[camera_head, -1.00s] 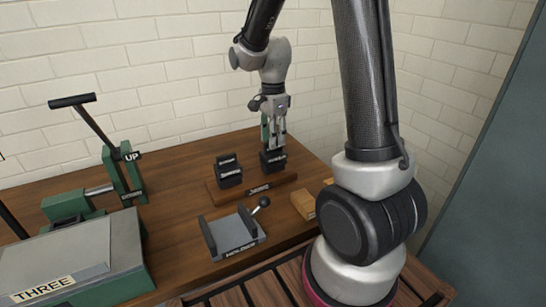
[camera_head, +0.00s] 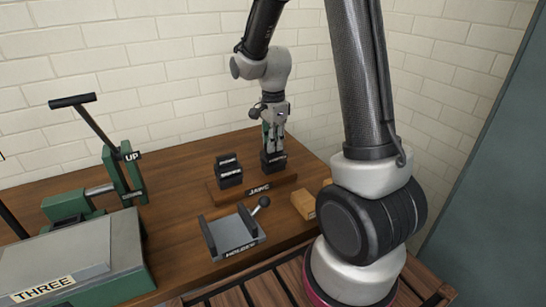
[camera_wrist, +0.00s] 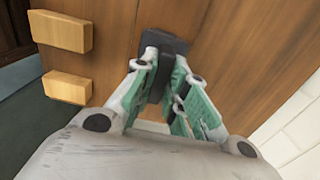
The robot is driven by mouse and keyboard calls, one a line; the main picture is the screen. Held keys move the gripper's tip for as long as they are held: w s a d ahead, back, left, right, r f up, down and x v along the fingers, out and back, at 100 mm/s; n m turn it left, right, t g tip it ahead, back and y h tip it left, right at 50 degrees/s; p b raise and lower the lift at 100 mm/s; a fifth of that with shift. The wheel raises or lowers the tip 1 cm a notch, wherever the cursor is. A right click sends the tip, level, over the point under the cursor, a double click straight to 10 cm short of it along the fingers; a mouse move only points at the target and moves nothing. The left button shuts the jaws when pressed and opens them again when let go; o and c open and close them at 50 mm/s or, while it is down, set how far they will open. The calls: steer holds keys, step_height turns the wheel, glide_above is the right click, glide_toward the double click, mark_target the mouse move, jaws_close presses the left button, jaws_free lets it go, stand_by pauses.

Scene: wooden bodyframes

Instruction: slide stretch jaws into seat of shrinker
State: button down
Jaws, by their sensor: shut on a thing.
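My gripper (camera_head: 273,150) points down at the right end of the wooden jaws rack, shut on a black jaw block (camera_head: 274,162). The wrist view shows this dark block (camera_wrist: 168,45) between my green-padded fingers (camera_wrist: 163,70). Its label is too small to read. It appears to be still at its place on the rack. A second black jaw block (camera_head: 229,174) stands at the rack's left end, apart from my gripper. The green machine (camera_head: 124,178) with a raised lever and an "UP" tag, at the left, seems to be the shrinker. Its seat cannot be made out.
The wooden rack (camera_head: 226,193) is labelled JAWS. A grey holder (camera_head: 232,238) with a ball-ended lever lies in front of it. A light wooden block (camera_head: 304,205) sits to the right. A green-grey box (camera_head: 75,262) marked THREE fills the front left.

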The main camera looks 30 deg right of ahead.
steer(key=shift+r, duration=0.75)
stand_by(0.4)
steer(key=shift+r, duration=1.6)
